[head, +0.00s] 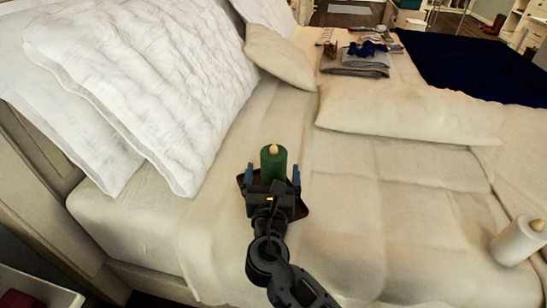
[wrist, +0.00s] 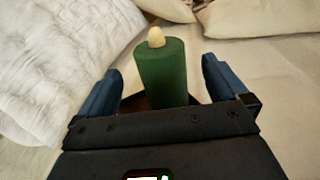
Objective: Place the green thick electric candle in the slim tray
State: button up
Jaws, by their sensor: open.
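The green thick candle (head: 273,158) stands upright on the bed, with a pale tip on top. It also shows in the wrist view (wrist: 161,75). A dark, flat tray (head: 302,211) lies under and around its base, mostly hidden by my gripper; the exact contact at the base is hidden. My gripper (head: 273,172) is open, with one blue finger on each side of the candle. In the wrist view a gap shows between each finger and the candle, so neither finger appears to touch it.
A thick white candle (head: 517,241) is on the bed at the far right. White pillows (head: 140,80) lean at the left, a beige cushion (head: 408,113) lies behind, and folded clothes (head: 357,62) lie farther back.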

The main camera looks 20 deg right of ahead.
jog(key=shift+v, duration=2.3)
jog(key=shift+c, duration=0.2)
